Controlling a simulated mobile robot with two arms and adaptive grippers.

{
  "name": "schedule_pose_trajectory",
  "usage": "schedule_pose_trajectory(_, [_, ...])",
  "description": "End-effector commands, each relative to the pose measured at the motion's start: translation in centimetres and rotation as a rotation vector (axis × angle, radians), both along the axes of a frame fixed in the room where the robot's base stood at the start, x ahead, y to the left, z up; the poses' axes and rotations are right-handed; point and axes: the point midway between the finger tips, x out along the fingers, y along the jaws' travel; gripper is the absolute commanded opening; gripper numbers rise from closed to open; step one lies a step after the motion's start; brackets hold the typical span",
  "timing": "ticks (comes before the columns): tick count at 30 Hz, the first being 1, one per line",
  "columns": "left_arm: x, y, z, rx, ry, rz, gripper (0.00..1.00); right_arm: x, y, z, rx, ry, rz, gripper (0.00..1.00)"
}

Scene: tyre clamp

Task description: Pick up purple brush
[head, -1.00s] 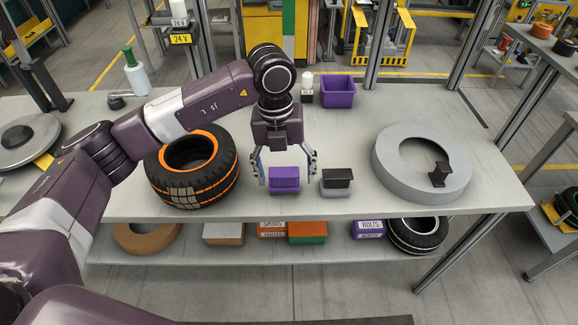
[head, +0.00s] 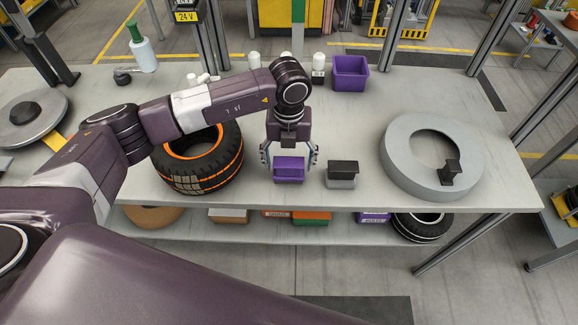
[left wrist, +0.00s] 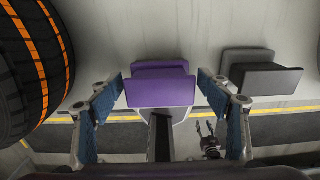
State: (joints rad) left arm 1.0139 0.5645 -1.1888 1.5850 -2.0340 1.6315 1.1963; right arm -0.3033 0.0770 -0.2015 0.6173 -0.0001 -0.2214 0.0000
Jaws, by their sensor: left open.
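The purple brush (head: 289,168) stands on the table near its front edge. It also shows in the left wrist view (left wrist: 160,90), between my fingers. My left gripper (head: 289,158) points down at the brush with one finger on each side of it. Its fingers are open in the left wrist view (left wrist: 160,105), with a gap between each blue pad and the brush.
A black and grey brush (head: 342,174) stands close to the right of the purple one. An orange-striped tyre (head: 205,180) is to the left. A grey ring (head: 400,165) with a black block lies to the right. A purple bin (head: 350,73) stands at the back.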

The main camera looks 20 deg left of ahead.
Motion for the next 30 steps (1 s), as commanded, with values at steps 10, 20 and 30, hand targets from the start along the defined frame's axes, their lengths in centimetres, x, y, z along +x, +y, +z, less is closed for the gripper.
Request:
schedule_pose_trajectory(10, [0.0,0.0,-0.2,0.0,0.0,-0.001,0.59,1.4,-0.1,0.1,-0.001,-0.021,0.0,0.4])
schedule_pose_trajectory(20, [0.0,0.0,-0.1,-0.001,-0.001,-0.001,0.29,0.0,-0.5,0.0,-0.005,0.0,0.0,0.4])
schedule_pose_trajectory(30, [0.1,-0.1,0.7,-0.002,-0.002,-0.001,0.29,0.2,-0.5,-0.3,-0.005,-0.003,0.0,0.4])
